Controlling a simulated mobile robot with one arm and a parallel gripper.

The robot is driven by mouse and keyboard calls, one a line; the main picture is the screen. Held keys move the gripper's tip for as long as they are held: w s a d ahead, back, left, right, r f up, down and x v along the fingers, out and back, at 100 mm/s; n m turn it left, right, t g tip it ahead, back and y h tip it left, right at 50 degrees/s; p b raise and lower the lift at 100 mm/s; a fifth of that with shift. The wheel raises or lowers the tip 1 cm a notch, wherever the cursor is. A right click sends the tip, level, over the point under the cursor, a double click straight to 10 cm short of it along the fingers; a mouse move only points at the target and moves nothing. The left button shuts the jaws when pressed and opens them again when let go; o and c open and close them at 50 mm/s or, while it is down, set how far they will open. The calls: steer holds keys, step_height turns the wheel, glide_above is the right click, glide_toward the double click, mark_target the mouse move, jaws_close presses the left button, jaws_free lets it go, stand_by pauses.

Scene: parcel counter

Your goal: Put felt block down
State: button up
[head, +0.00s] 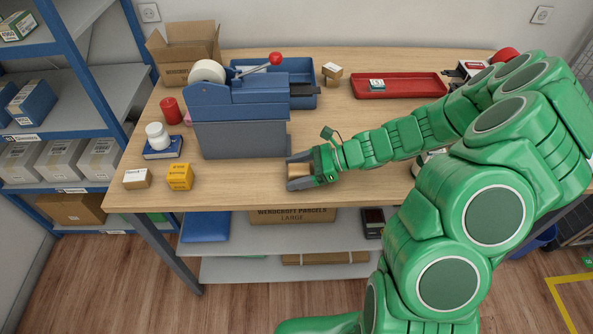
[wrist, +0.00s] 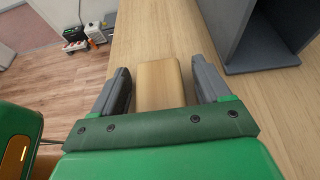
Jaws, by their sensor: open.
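The felt block appears as a plain tan block (wrist: 160,84) between my gripper's fingers in the wrist view. It rests on the wooden counter (wrist: 155,40) near the front edge. My gripper (wrist: 164,85) is open, with one grey finger on each side of the block and a narrow gap showing beside it. In the head view my gripper (head: 299,174) is low over the counter, right of the big blue-and-grey machine (head: 238,125). The block (head: 298,170) shows there partly, between the fingers. Its underside is hidden.
The machine's grey base stands close to my gripper. A yellow box (head: 179,177), a small white-topped carton (head: 137,179) and a blue book-like item (head: 163,147) with a white bottle are at the left. A red tray (head: 400,86) lies behind my arm.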

mark_target(307, 168)
steer(key=shift+r, duration=0.15)
steer(key=v, duration=0.7)
steer(key=shift+d, duration=0.3)
steer(key=s+a+r+n+g+h, duration=0.2)
steer(key=s+r+n+h, duration=0.1)
steer(key=s+r+n, duration=0.3)
steer(key=s+a+r+n+g+h, duration=0.2)
steer(key=s+r+n, duration=0.15)
steer(key=s, duration=0.35)
steer(key=s+d+r+n+t+h, duration=0.1)
steer(key=s+d+r+n+h, duration=0.2)
steer(key=s, duration=0.5)
steer(key=s+d+r+n+t+h, duration=0.1)
steer(key=s+d+r+n+h, duration=0.2)
steer(key=s+d+n+h, duration=0.2)
steer(key=s+d, duration=0.2)
steer(key=s, duration=0.1)
steer(key=shift+r, duration=0.25)
steer(key=shift+n, duration=0.25)
